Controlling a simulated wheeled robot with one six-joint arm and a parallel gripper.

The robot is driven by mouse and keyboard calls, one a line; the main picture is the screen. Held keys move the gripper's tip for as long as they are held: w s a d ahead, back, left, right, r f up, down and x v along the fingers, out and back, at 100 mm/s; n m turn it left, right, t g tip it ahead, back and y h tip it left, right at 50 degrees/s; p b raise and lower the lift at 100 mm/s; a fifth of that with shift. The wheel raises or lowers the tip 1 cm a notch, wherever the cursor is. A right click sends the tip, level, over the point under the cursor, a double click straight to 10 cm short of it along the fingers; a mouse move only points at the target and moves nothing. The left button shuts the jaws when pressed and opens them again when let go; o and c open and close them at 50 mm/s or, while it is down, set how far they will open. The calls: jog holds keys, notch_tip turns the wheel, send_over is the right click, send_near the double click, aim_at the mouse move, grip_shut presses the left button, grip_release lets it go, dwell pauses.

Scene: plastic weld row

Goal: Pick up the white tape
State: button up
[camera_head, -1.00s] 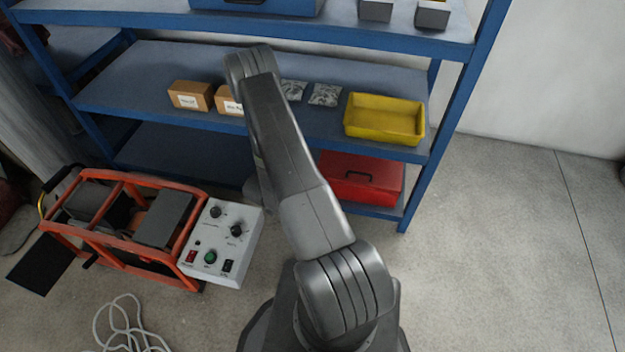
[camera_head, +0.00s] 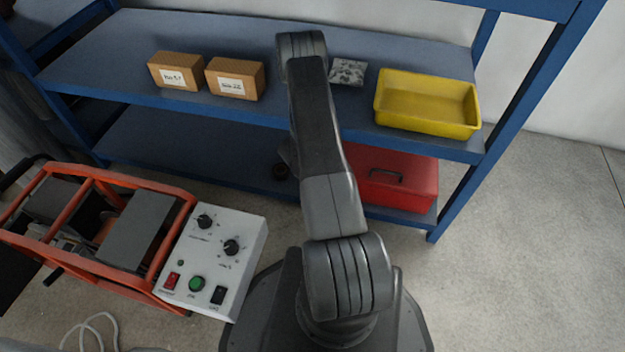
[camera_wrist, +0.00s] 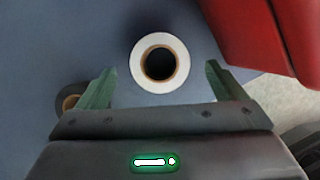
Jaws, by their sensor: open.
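The white tape (camera_wrist: 160,86), a roll with a brown core and dark centre hole, lies flat on the blue shelf in the wrist view. My gripper (camera_wrist: 158,75) is open, with one green finger on each side of the roll in that view. The roll appears ahead of the gripper body, and I cannot tell the height gap. The fingers do not appear to touch it. In the head view my arm hides the white tape and the gripper.
A darker roll (camera_wrist: 69,103) lies beside the left finger. A red toolbox (camera_head: 392,180) stands close on the right of the lower shelf (camera_head: 190,150). The shelf above holds two cardboard boxes (camera_head: 236,79) and a yellow bin (camera_head: 427,103). An orange-framed machine (camera_head: 100,235) stands at left.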

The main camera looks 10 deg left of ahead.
jog(key=x, duration=0.2)
jog(key=shift+w+d+f, duration=0.1)
jog(key=shift+w+f, duration=0.05)
jog(key=shift+f, duration=0.25)
jog(key=c, duration=1.1)
jog(key=shift+r, duration=0.1)
